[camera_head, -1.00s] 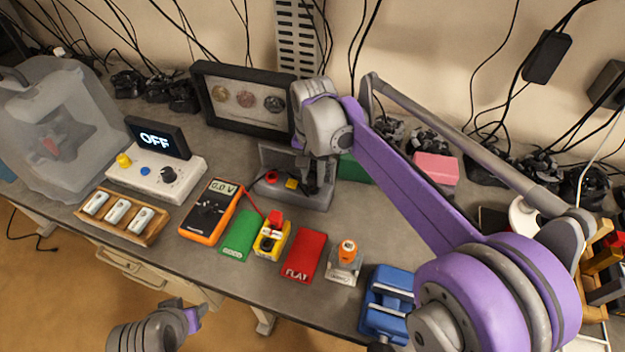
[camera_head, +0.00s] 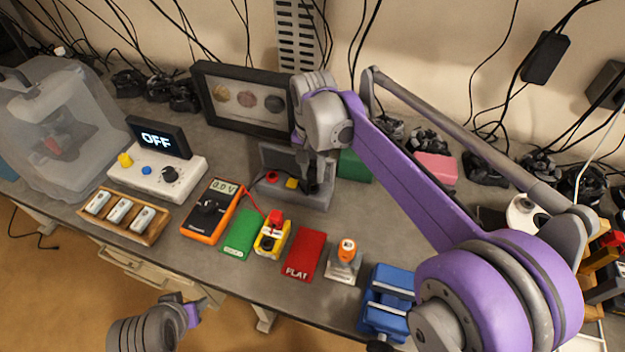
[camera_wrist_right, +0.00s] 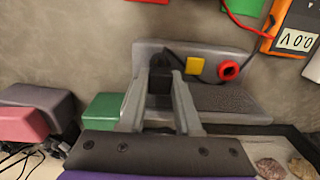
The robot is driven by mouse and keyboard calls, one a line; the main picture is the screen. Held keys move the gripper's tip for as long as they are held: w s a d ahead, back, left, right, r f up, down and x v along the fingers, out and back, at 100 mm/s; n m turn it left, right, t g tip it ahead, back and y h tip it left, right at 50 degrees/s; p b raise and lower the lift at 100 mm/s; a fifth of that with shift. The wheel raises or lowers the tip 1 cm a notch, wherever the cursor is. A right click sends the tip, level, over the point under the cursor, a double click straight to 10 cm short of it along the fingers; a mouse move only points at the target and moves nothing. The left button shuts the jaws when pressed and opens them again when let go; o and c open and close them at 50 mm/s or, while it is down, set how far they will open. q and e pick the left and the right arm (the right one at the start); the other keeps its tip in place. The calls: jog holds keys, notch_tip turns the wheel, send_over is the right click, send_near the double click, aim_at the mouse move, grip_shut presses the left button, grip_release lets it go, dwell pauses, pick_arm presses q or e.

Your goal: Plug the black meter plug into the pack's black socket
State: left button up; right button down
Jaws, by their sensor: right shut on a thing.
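The orange meter (camera_head: 209,212) reads 0.0 V. The yellow pack (camera_head: 272,238) sits between a green pad and a red pad; a red plug (camera_head: 276,218) stands at its far end, with a dark spot that looks like the black socket (camera_head: 267,240) nearer me. My right gripper (camera_wrist_right: 160,82) is shut on the black meter plug (camera_wrist_right: 159,88), at one end of the grey stand (camera_wrist_right: 205,62). Whether the plug is still seated there is unclear. In the head view my right gripper (camera_head: 320,180) partly hides it. My left gripper (camera_head: 190,313) is low at the table's front, empty-looking, its jaws unclear.
The grey stand also has a yellow block (camera_wrist_right: 194,66) and a red ring (camera_wrist_right: 228,70). A green pad (camera_head: 240,232), a red FLAT pad (camera_head: 305,255), an orange-topped device (camera_head: 346,252) and a blue vise (camera_head: 388,300) surround the pack. A framed display (camera_head: 240,97) stands behind.

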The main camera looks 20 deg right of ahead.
aim_at(313, 171)
jog(key=shift+r, duration=0.1)
jog(key=shift+r+p, duration=0.9)
jog(key=shift+r, duration=0.8)
pick_arm(q)
jog(key=r, duration=0.1)
jog(key=w+r, duration=0.1)
jog(key=shift+r, duration=0.3)
